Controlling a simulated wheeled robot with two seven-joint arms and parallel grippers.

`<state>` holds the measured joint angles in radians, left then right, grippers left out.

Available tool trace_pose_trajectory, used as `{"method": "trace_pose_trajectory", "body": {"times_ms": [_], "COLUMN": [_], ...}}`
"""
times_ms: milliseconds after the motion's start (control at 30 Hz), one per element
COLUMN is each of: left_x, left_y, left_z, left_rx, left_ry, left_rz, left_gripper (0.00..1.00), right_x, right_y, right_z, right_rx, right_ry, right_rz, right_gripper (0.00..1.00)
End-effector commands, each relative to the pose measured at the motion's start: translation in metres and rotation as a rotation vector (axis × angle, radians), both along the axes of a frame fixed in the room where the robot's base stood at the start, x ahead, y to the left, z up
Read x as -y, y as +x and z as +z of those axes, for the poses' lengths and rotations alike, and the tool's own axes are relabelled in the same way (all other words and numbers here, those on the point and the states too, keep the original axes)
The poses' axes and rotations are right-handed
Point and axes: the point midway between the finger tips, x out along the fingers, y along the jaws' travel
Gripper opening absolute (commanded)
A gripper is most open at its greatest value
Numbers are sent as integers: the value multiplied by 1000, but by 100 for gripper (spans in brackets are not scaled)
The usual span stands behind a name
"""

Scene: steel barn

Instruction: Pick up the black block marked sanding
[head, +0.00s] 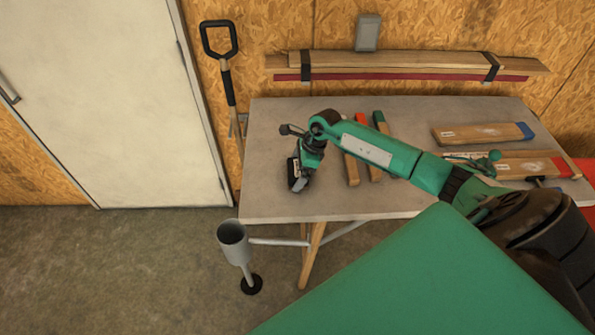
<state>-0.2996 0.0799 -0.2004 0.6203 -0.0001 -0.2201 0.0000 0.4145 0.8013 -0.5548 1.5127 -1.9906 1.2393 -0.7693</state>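The black block (294,174) with a small white label is near the left end of the grey table (268,130) in the head view. The label is too small to read. My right gripper (304,165) is right at the block, reaching down to it from the right. The fingers and block overlap at this size. I cannot tell whether the fingers are closed on it or whether it rests on the table. My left gripper is not in view.
Planks with a blue end (480,133) and red end (530,167) lie at right. A shovel (226,80) leans on the wall; a grey cup-topped stand (233,240) is before the table. The table's front left is clear.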

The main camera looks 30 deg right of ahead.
Motion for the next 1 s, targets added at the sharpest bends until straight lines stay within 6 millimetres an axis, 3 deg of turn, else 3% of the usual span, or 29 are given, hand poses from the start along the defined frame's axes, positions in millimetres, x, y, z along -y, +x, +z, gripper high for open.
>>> {"method": "trace_pose_trajectory", "body": {"times_ms": [33, 167, 200, 467, 667, 833, 1000], "left_x": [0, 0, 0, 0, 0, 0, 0], "left_y": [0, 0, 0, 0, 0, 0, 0], "left_z": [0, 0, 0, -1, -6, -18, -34], "left_rx": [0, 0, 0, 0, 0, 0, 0], "left_ry": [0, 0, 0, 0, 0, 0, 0], "left_rz": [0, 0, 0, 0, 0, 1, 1], "left_gripper": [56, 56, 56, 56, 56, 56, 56], "right_x": [0, 0, 0, 0, 1, 1, 1], "right_y": [0, 0, 0, 0, 1, 2, 2], "right_z": [0, 0, 1, 2, 16, 47, 98], "right_rx": [0, 0, 1, 1, 3, 7, 10], "right_ry": [0, 0, 0, 0, -1, -2, -2], "right_rz": [0, 0, 0, 0, 0, 1, 1], "right_gripper": [92, 67, 65, 65, 65, 65, 65]}}
